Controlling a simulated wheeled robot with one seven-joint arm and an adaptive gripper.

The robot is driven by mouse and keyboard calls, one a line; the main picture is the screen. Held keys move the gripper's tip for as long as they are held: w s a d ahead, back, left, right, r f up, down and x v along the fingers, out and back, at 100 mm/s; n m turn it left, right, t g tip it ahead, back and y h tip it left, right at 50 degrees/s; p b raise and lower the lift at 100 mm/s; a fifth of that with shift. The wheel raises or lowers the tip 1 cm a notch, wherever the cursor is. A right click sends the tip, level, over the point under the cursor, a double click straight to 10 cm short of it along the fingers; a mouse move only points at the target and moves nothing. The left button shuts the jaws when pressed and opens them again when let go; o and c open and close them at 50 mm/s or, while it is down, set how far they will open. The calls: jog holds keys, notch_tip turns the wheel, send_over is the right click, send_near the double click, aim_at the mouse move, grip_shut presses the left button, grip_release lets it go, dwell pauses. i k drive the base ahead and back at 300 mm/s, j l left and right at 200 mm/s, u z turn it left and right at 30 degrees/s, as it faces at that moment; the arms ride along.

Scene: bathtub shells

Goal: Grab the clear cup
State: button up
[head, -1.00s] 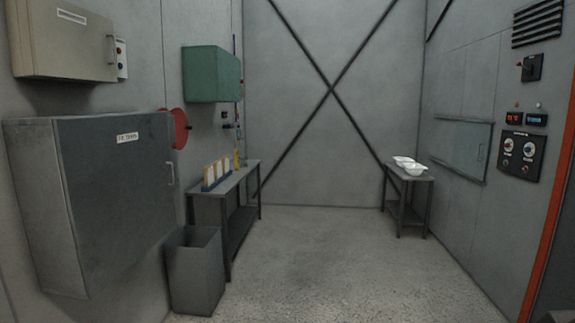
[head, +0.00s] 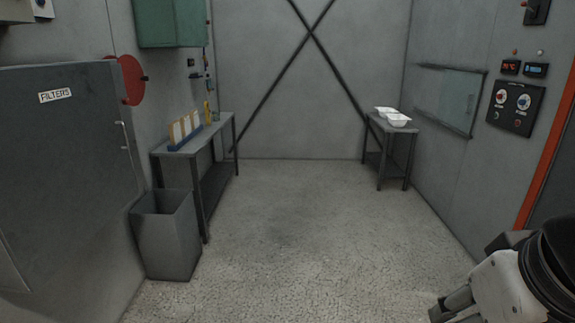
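I cannot make out a clear cup for certain. A small pale, see-through-looking shape (head: 216,117) stands at the far end of the left table, beside a yellow bottle-like thing (head: 207,112); it is too small to identify. My gripper (head: 446,312) shows only in part at the bottom right corner, low and far from both tables. Its fingertips are partly cut off by the frame edge, so I cannot see whether it is open or shut.
The left table (head: 190,146) holds a blue rack (head: 185,138) with upright pale panels. A grey bin (head: 168,240) stands in front of it. White bathtub shells (head: 397,120) lie on the right table (head: 402,134). A grey cabinet (head: 70,150) juts out left. The middle floor is clear.

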aim_at(216, 113)
jog(key=i, duration=3.85)
jog(key=i+u, duration=0.2)
jog(key=i, duration=0.45)
jog(key=i+u, duration=0.15)
jog(key=i, duration=0.5)
jog(key=i+l+u, duration=0.2)
jog(key=i, duration=0.4)
jog(key=i+u, duration=0.15)
jog(key=i, duration=0.9)
jog(key=i+u, duration=0.15)
jog(key=i, duration=0.85)
jog(key=i+l+u, duration=0.15)
jog(key=i+u, duration=0.25)
jog(key=i, duration=0.1)
